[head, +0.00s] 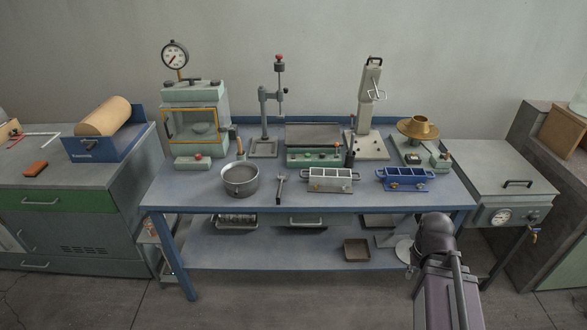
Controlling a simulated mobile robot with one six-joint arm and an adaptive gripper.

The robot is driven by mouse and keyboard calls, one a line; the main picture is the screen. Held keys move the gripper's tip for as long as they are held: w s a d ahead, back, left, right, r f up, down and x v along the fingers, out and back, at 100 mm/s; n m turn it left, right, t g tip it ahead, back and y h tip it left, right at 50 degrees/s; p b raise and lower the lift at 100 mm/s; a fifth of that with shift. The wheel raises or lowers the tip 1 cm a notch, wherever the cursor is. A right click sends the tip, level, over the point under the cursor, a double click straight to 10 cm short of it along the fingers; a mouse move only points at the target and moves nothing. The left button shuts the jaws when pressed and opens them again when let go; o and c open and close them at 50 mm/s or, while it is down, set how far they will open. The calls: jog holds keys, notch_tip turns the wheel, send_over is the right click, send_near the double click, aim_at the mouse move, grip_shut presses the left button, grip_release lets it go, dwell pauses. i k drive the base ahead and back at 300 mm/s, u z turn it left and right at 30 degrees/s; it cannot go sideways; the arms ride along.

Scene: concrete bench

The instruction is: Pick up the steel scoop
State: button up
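I cannot clearly make out a steel scoop. A small grey metal tool (280,187) with a wider far end lies near the front of the blue-framed bench (210,204), between the steel pan and the silver three-part mould; it is too small to tell whether it is the scoop. My gripper is not in view. Part of my arm shows at the lower right, in front of the bench's right end, and hides some of the lower shelf.
The steel pan (240,180), silver mould (330,180) and blue mould (405,180) stand along the front. A glass-fronted machine (195,122), drill-like stand (265,120) and lever press (368,110) stand behind. The bench's front-left corner is clear. A brown tray (357,250) sits below.

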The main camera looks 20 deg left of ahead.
aim_at(282, 177)
jog(key=u, duration=1.25)
